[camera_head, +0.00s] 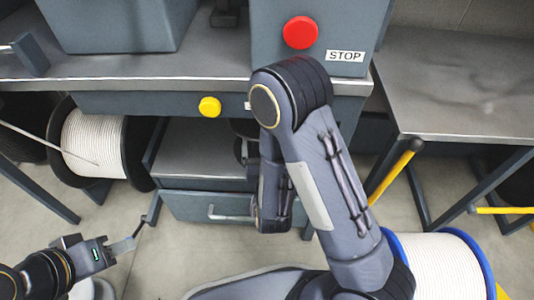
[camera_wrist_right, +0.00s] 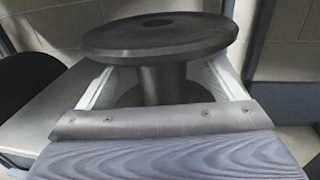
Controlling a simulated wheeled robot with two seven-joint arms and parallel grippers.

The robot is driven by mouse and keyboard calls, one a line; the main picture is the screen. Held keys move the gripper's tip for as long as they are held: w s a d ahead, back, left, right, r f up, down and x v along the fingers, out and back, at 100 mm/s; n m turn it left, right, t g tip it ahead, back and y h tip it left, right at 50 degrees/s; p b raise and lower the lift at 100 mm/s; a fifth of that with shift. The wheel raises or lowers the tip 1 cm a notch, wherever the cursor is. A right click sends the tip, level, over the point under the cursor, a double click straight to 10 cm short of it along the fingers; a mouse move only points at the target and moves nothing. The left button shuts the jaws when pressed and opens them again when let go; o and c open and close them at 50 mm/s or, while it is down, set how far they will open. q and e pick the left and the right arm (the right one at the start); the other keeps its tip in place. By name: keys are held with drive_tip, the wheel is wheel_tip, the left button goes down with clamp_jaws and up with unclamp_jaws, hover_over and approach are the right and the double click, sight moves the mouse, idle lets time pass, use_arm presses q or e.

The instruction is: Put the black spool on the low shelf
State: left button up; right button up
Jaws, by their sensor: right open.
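The black spool (camera_wrist_right: 160,38) fills the upper middle of the right wrist view, upright, its wide top flange and narrower core showing. My right gripper (camera_wrist_right: 165,85) is open, with its fingers on either side of the spool's core; I cannot tell whether they touch it. The low shelf (camera_head: 200,150) is a grey surface under the bench in the head view. My right forearm hides its right part and the right gripper. A grey surface shows beside the spool; its contact underneath is hidden. My left gripper (camera_head: 127,244) is low at the left, away from the shelf, its opening unclear.
A drawer (camera_head: 215,207) with a handle is below the shelf. A white cable reel (camera_head: 92,143) stands left of it, and another with blue flanges (camera_head: 435,265) is at lower right. The bench (camera_head: 120,68) has a red stop button (camera_head: 300,32). Yellow bars (camera_head: 395,170) are at right.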

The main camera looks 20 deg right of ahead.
drive_tip(key=shift+s+a, duration=0.2)
drive_tip(key=shift+s, duration=0.95)
drive_tip(key=shift+s+a, duration=0.2)
drive_tip(key=shift+s, duration=0.95)
